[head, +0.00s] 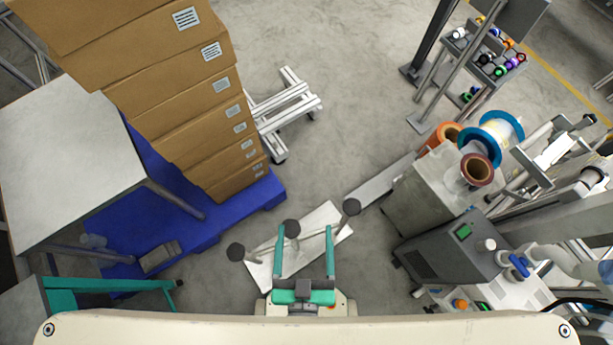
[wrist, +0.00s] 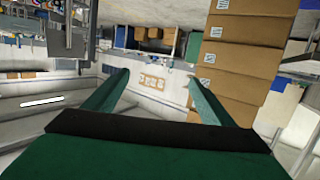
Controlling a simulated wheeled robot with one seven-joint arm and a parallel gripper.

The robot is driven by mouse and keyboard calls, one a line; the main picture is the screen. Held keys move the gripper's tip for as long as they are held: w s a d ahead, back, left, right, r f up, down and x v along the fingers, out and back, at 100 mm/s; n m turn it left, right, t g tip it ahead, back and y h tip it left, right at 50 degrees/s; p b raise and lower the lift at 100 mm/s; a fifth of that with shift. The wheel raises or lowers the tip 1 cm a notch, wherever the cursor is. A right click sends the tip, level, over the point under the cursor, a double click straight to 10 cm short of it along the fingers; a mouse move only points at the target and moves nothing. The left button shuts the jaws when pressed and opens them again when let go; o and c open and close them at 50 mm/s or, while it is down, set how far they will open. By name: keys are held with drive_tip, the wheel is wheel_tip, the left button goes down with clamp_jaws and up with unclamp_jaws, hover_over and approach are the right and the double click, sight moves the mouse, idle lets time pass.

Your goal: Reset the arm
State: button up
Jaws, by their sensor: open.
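My gripper (head: 305,230) is at the bottom middle of the head view, just beyond the pale edge of my own body. Its two teal fingers point forward and stand wide apart. Nothing is between them. In the wrist view the gripper (wrist: 159,76) shows as two dark green fingers, spread and empty, with the room behind them. Much of the arm behind the gripper is hidden in the head view.
Stacked cardboard boxes (head: 185,105) stand on a blue pallet (head: 120,215) at left, beside a grey table (head: 65,165). Film reels (head: 490,135) and machines (head: 450,245) stand at right. A white plate (head: 320,222) lies below the gripper.

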drive_tip(key=shift+s+d+f, duration=0.15)
drive_tip(key=shift+s+d, duration=0.05)
drive_tip(key=shift+s, duration=0.85)
